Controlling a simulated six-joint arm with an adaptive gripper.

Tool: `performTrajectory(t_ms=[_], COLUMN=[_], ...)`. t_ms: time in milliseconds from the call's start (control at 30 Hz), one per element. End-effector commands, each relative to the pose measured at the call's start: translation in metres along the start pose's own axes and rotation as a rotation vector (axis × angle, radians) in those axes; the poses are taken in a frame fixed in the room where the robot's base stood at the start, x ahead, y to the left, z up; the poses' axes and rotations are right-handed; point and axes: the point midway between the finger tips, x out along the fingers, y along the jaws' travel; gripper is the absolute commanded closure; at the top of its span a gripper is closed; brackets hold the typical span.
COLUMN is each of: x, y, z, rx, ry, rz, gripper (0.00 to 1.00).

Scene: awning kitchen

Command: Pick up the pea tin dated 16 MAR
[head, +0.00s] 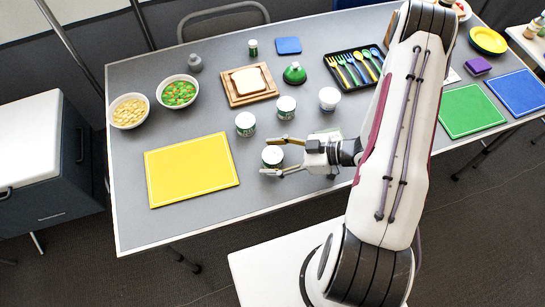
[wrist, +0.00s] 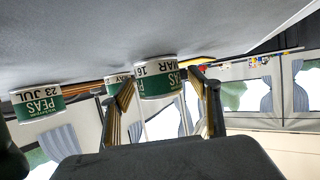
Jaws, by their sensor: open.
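The pea tin dated 16 MAR (wrist: 157,78) shows a green label in the wrist view, upside down, between the fingers of my gripper (wrist: 161,86). In the head view, a white-topped tin (head: 272,156) stands upright on the table between the fingertips of my open gripper (head: 268,157). Whether the fingers touch it I cannot tell. A pea tin dated 23 JUL (wrist: 37,103) stands to the left in the wrist view. Another tin (wrist: 116,84), its date partly hidden and reading MAY, is behind the left finger.
Similar tins (head: 245,124), (head: 286,107) and (head: 329,98) stand farther back. A yellow mat (head: 191,170) lies left of my gripper. A bread board (head: 236,97), a cutlery tray (head: 341,76) and two bowls (head: 129,111), (head: 178,92) are beyond. Bare table lies between the mat and tins.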

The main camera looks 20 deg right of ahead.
Motion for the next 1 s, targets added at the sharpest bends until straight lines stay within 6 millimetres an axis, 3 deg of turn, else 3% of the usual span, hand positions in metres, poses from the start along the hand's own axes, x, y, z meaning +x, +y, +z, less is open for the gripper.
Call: performTrajectory(t_ms=[467, 667, 1000], x=[0.0001, 0.0001, -0.0001], y=[0.0001, 0.0001, 0.0001], z=[0.0000, 0.0000, -0.0005], rx=[0.000, 0.000, 0.000], ry=[0.000, 0.000, 0.001], rz=[0.000, 0.000, 0.000], gripper=[0.38, 0.84, 0.84])
